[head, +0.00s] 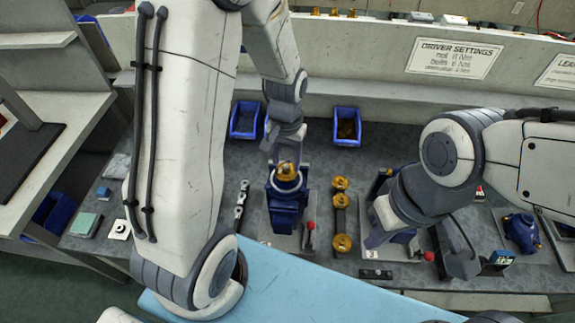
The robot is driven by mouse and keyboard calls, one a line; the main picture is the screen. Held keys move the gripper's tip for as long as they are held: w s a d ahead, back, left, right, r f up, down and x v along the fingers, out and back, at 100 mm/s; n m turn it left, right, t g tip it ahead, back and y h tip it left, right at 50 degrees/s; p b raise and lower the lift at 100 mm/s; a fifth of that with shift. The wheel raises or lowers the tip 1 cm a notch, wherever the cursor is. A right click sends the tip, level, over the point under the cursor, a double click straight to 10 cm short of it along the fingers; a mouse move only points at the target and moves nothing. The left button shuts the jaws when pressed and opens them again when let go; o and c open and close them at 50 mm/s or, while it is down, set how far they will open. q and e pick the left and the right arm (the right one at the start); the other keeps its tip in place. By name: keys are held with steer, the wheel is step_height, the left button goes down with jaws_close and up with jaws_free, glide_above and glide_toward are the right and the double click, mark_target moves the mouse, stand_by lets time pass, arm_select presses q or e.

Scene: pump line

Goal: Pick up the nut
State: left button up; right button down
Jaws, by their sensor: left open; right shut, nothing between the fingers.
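I cannot make out a nut for certain. A blue pump body (287,207) with a brass fitting (287,171) on top stands upright on a grey plate in the middle of the bench. My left gripper (283,153) points down just above the brass fitting. It is open, and the picture does not show whether it touches the fitting. The right blue bin (334,143) at the back holds small brownish parts, too small to tell. My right gripper (382,236) is shut and empty, low over another fixture that my arm partly hides.
A second blue bin (233,133) stands at the back left. Brass flanges (341,244) line up between the fixtures. Red-knobbed levers (310,226) stand beside the fixtures. A blue pump (521,232) lies at right. A grey shelf (75,150) stands at left. The light-blue surface in front is mostly clear.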

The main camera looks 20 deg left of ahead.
arm_select(q)
steer(key=shift+f, duration=0.25)
stand_by(0.4)
jaws_close()
